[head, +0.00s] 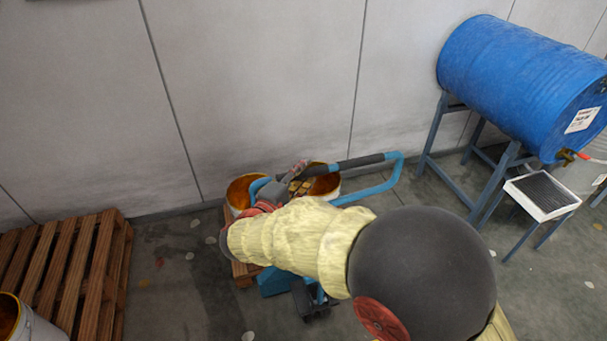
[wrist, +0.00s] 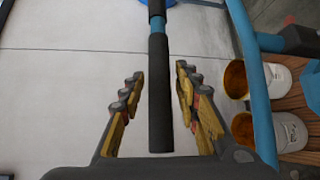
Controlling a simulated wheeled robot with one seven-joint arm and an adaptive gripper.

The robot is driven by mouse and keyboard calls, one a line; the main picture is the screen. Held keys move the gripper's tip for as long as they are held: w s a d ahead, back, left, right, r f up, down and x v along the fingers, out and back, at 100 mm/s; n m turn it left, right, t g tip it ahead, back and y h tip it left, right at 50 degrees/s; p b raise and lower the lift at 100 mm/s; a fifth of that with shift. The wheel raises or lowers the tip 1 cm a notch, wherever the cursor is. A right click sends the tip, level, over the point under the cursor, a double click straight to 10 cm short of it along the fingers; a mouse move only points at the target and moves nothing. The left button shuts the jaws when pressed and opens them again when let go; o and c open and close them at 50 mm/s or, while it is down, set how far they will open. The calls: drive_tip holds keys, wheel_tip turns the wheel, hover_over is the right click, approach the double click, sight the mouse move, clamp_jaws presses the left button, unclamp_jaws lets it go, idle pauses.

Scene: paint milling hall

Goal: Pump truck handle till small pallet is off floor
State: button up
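The blue pallet truck (head: 274,283) stands by the wall, partly hidden behind my arm. Its loop handle (head: 397,172) has a black grip (head: 361,161); the grip also shows in the wrist view (wrist: 160,95). My gripper (wrist: 158,78) is open, with one finger on each side of the black grip and a gap on both sides. In the head view my gripper (head: 299,182) is at the handle's left part. The small wooden pallet (head: 242,273) is mostly hidden; its slats show in the wrist view (wrist: 290,103). I cannot tell whether it touches the floor.
Open buckets with orange paint (head: 241,190) stand on the small pallet. A larger wooden pallet (head: 75,262) lies at left with a white bucket (head: 35,328) by it. A blue drum (head: 515,75) rests on a stand (head: 448,180) at right. A filter tray (head: 542,195) stands below its tap.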

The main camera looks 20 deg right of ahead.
clamp_jaws()
idle(0.6)
